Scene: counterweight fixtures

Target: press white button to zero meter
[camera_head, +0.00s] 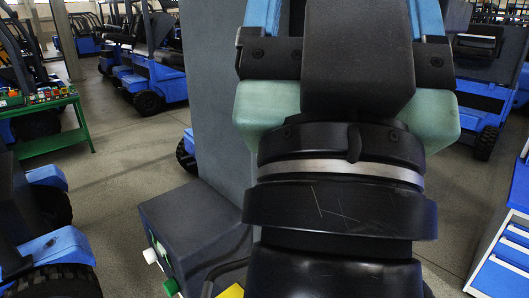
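A dark grey box (195,230) stands low at left of centre, partly behind my arm. On its front are a white button (150,256) and, lower and to the right, a green button (171,287). My gripper (345,20) is seen from behind at top centre, above and right of the box and apart from the white button in the picture. Its two blue-and-black fingers stand wide apart; their tips are cut off by the top edge. Nothing shows held, but the space between the fingers is hidden by my black wrist housing. I cannot make out a meter.
A tall grey panel (220,105) rises behind the box. A yellow piece (231,291) shows at the bottom edge. A green table (50,142) with small items is at left, a blue-and-white cabinet (503,262) at right. Blue forklifts (155,80) stand behind. Floor between is clear.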

